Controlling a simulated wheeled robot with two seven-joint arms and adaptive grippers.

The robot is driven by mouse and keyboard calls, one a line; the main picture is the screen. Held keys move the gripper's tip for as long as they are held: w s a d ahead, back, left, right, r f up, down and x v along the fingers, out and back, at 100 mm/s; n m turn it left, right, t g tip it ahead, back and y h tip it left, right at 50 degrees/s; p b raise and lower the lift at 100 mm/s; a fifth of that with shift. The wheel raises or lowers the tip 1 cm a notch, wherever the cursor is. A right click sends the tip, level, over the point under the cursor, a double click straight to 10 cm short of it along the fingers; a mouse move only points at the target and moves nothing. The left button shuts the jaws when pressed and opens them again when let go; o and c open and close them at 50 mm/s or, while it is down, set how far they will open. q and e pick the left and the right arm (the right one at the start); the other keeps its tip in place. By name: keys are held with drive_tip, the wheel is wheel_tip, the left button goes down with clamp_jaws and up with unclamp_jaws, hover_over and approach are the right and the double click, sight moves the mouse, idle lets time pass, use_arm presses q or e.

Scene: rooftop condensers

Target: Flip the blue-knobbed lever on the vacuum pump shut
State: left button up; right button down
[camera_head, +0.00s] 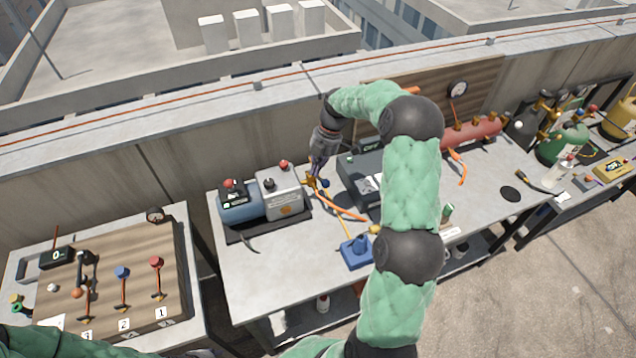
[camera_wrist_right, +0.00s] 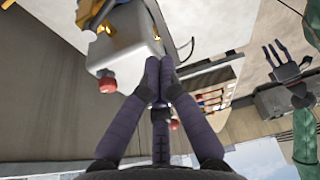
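The vacuum pump (camera_head: 280,195), a grey box with a blue motor, stands on a dark mat on the middle bench. Its brass fittings are on its right side, with a small blue knob (camera_head: 325,183) beside them. My right gripper (camera_head: 315,174) points down close above these fittings. In the wrist view its fingertips (camera_wrist_right: 161,64) meet, with nothing visible between them, beside the grey pump housing (camera_wrist_right: 128,38). A red knob (camera_wrist_right: 107,84) shows there too. My left gripper (camera_wrist_right: 276,54) appears there with fingers spread and empty; in the head view it is hidden.
A dark case (camera_head: 362,178) stands just right of the fittings. Orange hoses and a blue item (camera_head: 356,252) lie nearer the front. A wooden lever panel (camera_head: 120,275) is at left, a red cylinder (camera_head: 470,134) at right.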

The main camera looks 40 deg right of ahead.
sight(320, 179)
drive_tip(key=shift+f, duration=0.1)
wheel_tip(320, 179, down, 9)
drive_tip(key=shift+d+r, duration=0.2)
drive_tip(key=shift+d, duration=0.25)
idle(0.5)
